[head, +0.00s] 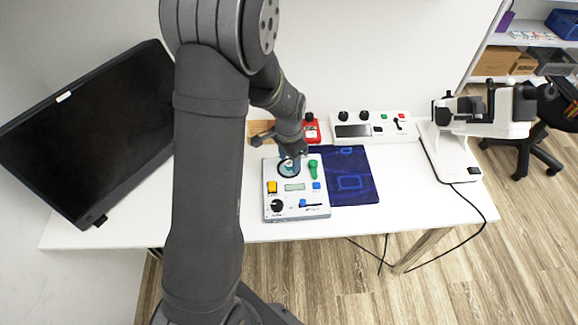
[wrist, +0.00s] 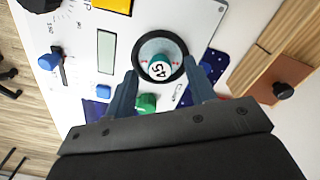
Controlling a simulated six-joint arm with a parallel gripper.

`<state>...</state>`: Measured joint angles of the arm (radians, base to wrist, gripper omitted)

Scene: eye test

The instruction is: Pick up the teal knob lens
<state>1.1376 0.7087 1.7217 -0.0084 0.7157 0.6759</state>
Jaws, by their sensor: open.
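The teal knob lens (wrist: 159,68) is a small round teal and white piece marked with a number. It sits inside a dark-rimmed round dial (wrist: 139,47) on a white control panel (wrist: 84,20). My gripper (wrist: 160,65) is open, with one finger on each side of the lens in the wrist view. I cannot tell how high the fingertips are above the panel. In the head view, my gripper (head: 291,155) is over the back part of the panel (head: 297,212), and the lens is partly hidden and too small to make out clearly.
A green knob (head: 313,169) stands close to the dial. The panel also has a yellow block (head: 271,187), a black knob (head: 277,206) and blue controls.

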